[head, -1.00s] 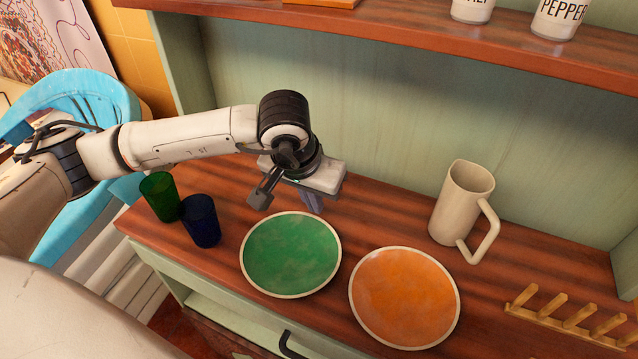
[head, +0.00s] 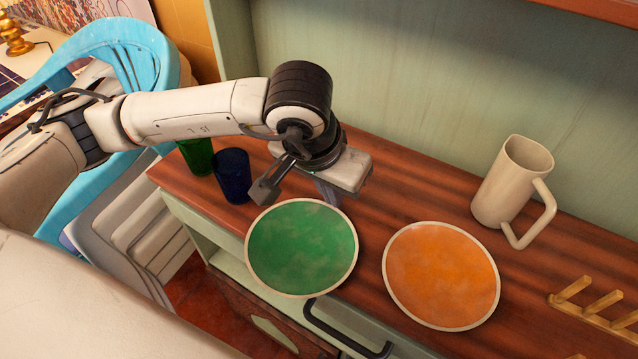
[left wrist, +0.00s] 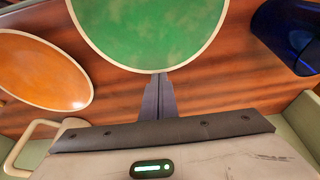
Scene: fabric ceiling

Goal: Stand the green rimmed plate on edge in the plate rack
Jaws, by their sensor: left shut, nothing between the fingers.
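The green plate (head: 300,247) with a pale rim lies flat on the wooden counter, its near rim reaching the front edge in the head view. It also shows at the top of the left wrist view (left wrist: 150,30). My left gripper (head: 333,203) is shut and empty, fingers pointing down just behind the plate's far rim. In the left wrist view its closed fingertips (left wrist: 161,76) appear right at the rim; I cannot tell whether they touch. The wooden plate rack (head: 600,304) is at the right, cut off by the picture edge. My right gripper is not in view.
An orange plate (head: 441,276) lies flat between the green plate and the rack. A beige jug (head: 510,185) stands behind it. A blue cup (head: 232,176) and a green cup (head: 195,157) stand at the left. A shelf (head: 600,8) hangs above the counter.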

